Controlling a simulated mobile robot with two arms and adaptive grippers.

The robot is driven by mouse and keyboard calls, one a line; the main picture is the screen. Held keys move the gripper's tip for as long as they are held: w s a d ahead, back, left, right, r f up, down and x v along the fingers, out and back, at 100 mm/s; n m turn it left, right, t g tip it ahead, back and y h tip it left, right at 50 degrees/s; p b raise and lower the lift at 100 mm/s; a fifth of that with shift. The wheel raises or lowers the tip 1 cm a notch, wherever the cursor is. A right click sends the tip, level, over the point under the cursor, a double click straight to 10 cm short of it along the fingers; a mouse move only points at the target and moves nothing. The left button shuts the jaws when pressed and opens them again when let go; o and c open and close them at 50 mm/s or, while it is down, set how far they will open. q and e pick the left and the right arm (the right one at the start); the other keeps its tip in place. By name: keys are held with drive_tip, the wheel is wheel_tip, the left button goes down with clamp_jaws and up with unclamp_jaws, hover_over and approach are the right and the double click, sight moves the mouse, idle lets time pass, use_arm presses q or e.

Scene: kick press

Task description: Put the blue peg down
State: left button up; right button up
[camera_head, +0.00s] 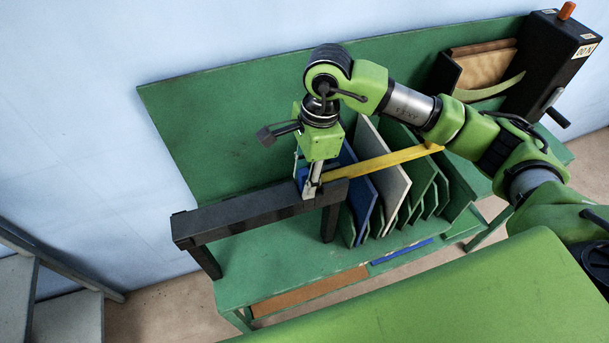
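My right gripper (309,188) points down at the right end of a black beam (245,211), which stands on legs on the green bench. Its grey fingers are at or just above the beam's top; I cannot tell if they touch it. A small blue patch (303,176) shows at the fingers. It may be the blue peg, but it is too small and covered to be sure, and the finger gap is not clear. My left gripper is out of view.
A yellow bar (385,160) crosses above upright panels, one blue (362,200), one grey (385,175), several green. A blue strip (401,251) lies at the bench's (270,262) front edge. A black box machine (545,70) stands back right. The bench's front left is clear.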

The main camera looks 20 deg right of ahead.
drive_tip(key=shift+w+r, duration=0.15)
wheel_tip(320, 180, up, 12)
drive_tip(key=d+b, duration=0.1)
drive_tip(key=b, duration=0.1)
drive_tip(key=shift+d+f, duration=0.2)
drive_tip(key=shift+d, duration=0.15)
